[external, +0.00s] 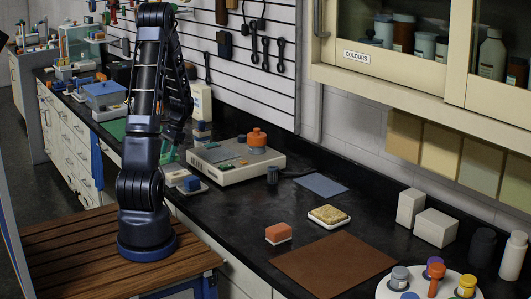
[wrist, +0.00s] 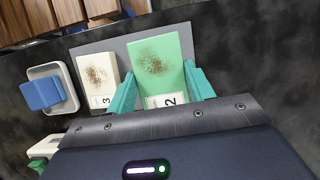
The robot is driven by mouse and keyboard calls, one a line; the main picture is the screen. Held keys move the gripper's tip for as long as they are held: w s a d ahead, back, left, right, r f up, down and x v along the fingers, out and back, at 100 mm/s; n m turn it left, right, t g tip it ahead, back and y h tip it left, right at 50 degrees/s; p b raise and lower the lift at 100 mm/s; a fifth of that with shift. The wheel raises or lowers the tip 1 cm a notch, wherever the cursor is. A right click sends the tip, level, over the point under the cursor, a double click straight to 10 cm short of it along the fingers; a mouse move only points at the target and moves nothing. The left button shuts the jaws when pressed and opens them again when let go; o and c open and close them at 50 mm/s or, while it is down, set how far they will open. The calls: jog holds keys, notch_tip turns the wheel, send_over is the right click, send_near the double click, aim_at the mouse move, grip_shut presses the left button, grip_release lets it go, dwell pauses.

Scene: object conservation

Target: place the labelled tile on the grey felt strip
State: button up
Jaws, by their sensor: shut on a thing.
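In the wrist view my gripper (wrist: 161,76) has its teal fingers on both sides of a green tile (wrist: 158,60) and is shut on it. The tile has a brown speckled patch and a label reading 2 at its near end. A cream tile (wrist: 98,68) labelled 3, also speckled, lies just to its left. The grey felt strip (wrist: 122,45) shows behind and between the two tiles. The cream tile lies on it; I cannot tell whether the green tile touches it.
A blue block (wrist: 42,93) on a white dish sits left of the tiles, also visible externally (external: 190,183). A cream scale-like box (external: 235,168) with an orange-topped jar stands right of my arm. A brown mat (external: 333,262) lies farther right. Dark bench is clear right of the strip.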

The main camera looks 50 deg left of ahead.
jog(key=shift+f, duration=1.9)
jog(key=o, duration=1.1)
jog(key=shift+f, duration=0.1)
